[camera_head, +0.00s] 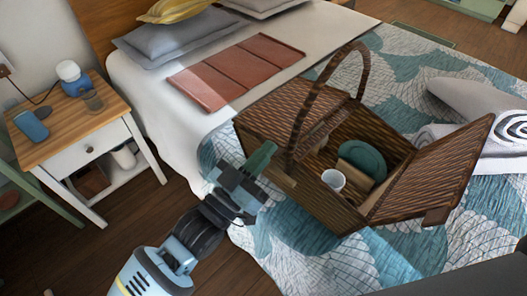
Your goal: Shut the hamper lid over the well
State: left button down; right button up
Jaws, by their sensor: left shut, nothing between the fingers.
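The brown wicker hamper (308,207) stands on the bed with its arched handle (298,118) upright. One lid flap (272,112) lies over the far left part of the hamper. The other lid flap (436,172) is open and leans outward to the right, so the well is uncovered there. A white cup (333,180) and a dark green plate (364,158) show inside the well. My left gripper (263,158) is shut and empty at the hamper's left side, by the handle's base. I cannot tell whether it touches the wicker. My right gripper is not in view.
A nightstand (88,135) with a small lamp (71,75) and a blue cup (31,126) stands at the left. Rolled white towels (455,143) lie right of the open flap. A folded terracotta throw (238,70) and pillows lie behind. Bare quilt shows in front of the hamper.

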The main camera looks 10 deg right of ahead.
pick_arm(q)
jog(key=s+a+p, duration=0.1)
jog(key=s+a, duration=0.4)
jog(key=a, duration=0.2)
jog(key=shift+s+a+r+p, duration=0.25)
jog(key=shift+a+r+p, duration=0.05)
jog(key=shift+a+p, duration=0.1)
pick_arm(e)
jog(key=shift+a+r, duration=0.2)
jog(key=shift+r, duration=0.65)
